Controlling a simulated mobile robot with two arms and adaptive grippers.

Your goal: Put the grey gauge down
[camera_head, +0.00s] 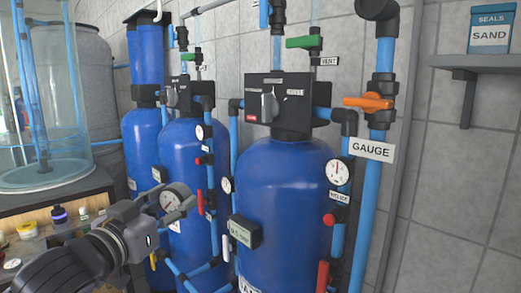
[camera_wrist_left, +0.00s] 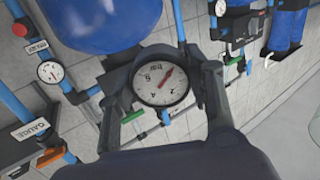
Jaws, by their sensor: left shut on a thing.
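The grey gauge (camera_head: 176,196) is a round dial with a white face, a dark grey rim and a red needle. My left gripper (camera_head: 170,208) is shut on it, at the left of the head view in front of the blue tanks. In the left wrist view, the gauge (camera_wrist_left: 163,81) sits between the two fingers with its face towards the camera, tilted in the picture. It is held in the air, overlapping the tanks in the head view. My right gripper is not in view.
A wooden bench (camera_head: 60,196) at left holds a clear cylinder (camera_head: 45,110) and small bottles below. Blue tanks (camera_head: 285,200) with pipes and valves fill the middle. A GAUGE label (camera_head: 372,150) hangs on the right pipe. A wall shelf (camera_head: 478,61) carries a SAND SEALS box (camera_head: 490,30).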

